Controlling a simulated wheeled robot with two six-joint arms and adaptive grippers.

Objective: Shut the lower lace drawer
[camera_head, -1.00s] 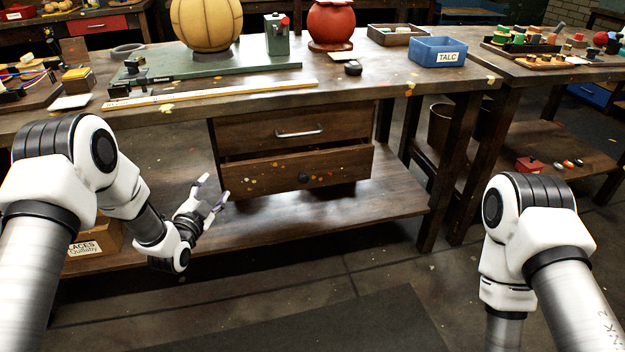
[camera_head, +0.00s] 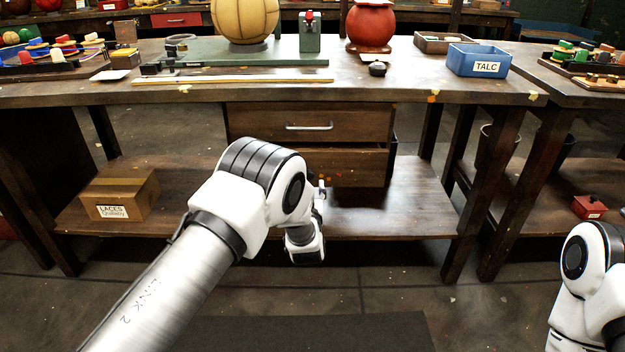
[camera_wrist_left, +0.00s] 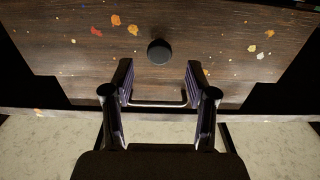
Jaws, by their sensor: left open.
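The lower drawer (camera_head: 362,167) is in the bench's drawer unit and stands out past the upper drawer (camera_head: 350,120). Its paint-flecked wooden front fills much of the left wrist view (camera_wrist_left: 215,50), with a round black knob (camera_wrist_left: 159,52). My left gripper (camera_wrist_left: 158,80) is open and empty, its fingers pointing at the front with the knob between and just beyond the tips. I cannot tell whether they touch it. In the head view my left arm hides the drawer's left part and the knob, and most of the gripper (camera_head: 320,190). My right gripper is out of view.
The bench top (camera_head: 420,88) is above the drawers, with a blue TALC box (camera_head: 478,60) on it. A lower shelf (camera_head: 410,205) runs beneath, holding a LACES carton (camera_head: 120,195) at the left. Bench legs stand to the right of the drawers.

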